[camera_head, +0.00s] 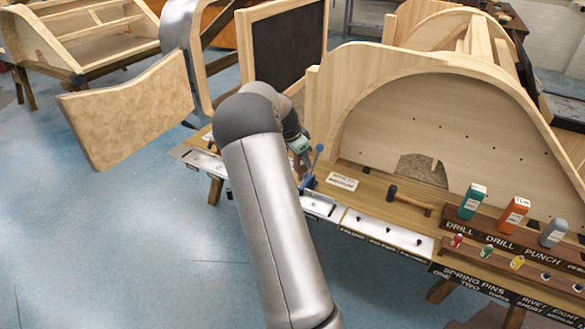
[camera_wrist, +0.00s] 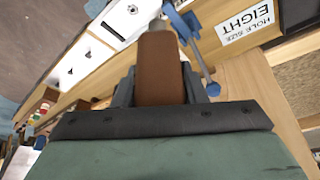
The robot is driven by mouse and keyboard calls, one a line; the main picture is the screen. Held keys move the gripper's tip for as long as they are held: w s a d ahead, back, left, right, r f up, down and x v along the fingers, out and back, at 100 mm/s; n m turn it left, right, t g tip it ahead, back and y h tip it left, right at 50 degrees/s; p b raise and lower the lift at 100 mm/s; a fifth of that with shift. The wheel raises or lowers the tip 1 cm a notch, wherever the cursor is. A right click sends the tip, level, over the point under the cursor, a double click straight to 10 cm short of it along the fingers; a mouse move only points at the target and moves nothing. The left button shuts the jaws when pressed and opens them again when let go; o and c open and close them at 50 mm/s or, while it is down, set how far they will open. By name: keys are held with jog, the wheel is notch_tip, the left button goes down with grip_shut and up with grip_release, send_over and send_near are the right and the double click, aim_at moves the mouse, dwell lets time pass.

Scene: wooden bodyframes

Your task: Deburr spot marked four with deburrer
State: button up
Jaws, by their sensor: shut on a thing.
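My gripper (camera_wrist: 160,92) shows in the wrist view with dark fingers on both sides of a brown, round-ended piece (camera_wrist: 160,68). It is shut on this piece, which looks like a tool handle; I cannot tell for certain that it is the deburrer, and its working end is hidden. In the head view my gripper is mostly behind my arm, above the bench's left part. A blue tool or clamp (camera_head: 313,168) stands close by on the bench; it also shows just beyond the brown piece in the wrist view (camera_wrist: 192,38). I can read no mark four.
A large arched wooden bodyframe (camera_head: 450,125) stands behind. A curved panel (camera_head: 130,105) is at left. Open blue floor (camera_head: 110,235) lies front left.

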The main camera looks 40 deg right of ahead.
jog(key=s+d+m+g, duration=0.1)
jog(key=s+d+m, duration=0.15)
jog(key=s, duration=0.25)
notch_tip(320, 180, down, 8)
jog(key=b, duration=0.5)
jog(key=shift+a, duration=0.45)
jog(key=shift+f+b, duration=0.45)
jog(key=shift+b, duration=0.05)
dwell(0.3)
jog(key=shift+s, duration=0.1)
jog(key=n+t+b, duration=0.2)
jog(key=n+b, duration=0.1)
jog(key=n, duration=0.3)
jog(key=shift+f, duration=0.1)
dwell(0.3)
